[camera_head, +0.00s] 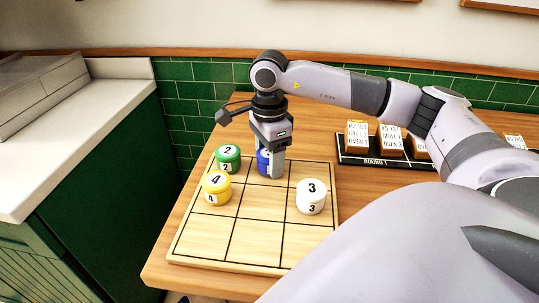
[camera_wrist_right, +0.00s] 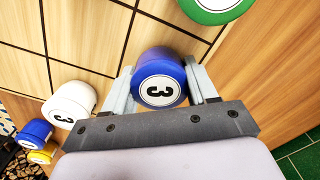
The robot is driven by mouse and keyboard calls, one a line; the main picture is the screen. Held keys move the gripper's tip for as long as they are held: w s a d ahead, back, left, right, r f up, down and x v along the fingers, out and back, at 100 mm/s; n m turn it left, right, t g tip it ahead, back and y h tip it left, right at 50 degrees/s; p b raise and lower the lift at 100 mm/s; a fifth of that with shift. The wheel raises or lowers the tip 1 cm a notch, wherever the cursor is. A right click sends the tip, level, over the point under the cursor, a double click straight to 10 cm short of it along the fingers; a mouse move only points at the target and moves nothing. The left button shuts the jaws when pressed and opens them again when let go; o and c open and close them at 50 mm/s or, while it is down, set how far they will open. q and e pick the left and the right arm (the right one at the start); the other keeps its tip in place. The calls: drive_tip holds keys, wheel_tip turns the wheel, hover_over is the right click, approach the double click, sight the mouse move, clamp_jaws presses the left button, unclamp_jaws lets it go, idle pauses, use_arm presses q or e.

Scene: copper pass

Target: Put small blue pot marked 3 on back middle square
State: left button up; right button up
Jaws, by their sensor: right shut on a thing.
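The small blue pot marked 3 (camera_wrist_right: 160,78) is between the two fingers of my right gripper (camera_head: 270,172), which is shut on it. In the head view the blue pot (camera_head: 262,162) is partly hidden behind a finger. It is upright over the back middle square of the wooden board (camera_head: 217,240), at or very near the surface; I cannot tell whether it touches. The gripper points straight down from above. My left gripper is out of view.
A green pot marked 2 (camera_head: 228,160) stands in the back left square, close beside. A yellow pot marked 4 (camera_head: 216,188) is in the middle left square and a white pot marked 3 (camera_head: 311,197) in the middle right. A card rack (camera_head: 362,162) stands behind right.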

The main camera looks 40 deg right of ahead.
drive_tip(key=shift+f, duration=0.15)
drive_tip(key=o, duration=1.1)
drive_tip(key=shift+o, duration=0.2)
wheel_tip(320, 180, up, 12)
drive_tip(key=shift+p, duration=0.3)
drive_tip(key=shift+s, duration=0.1)
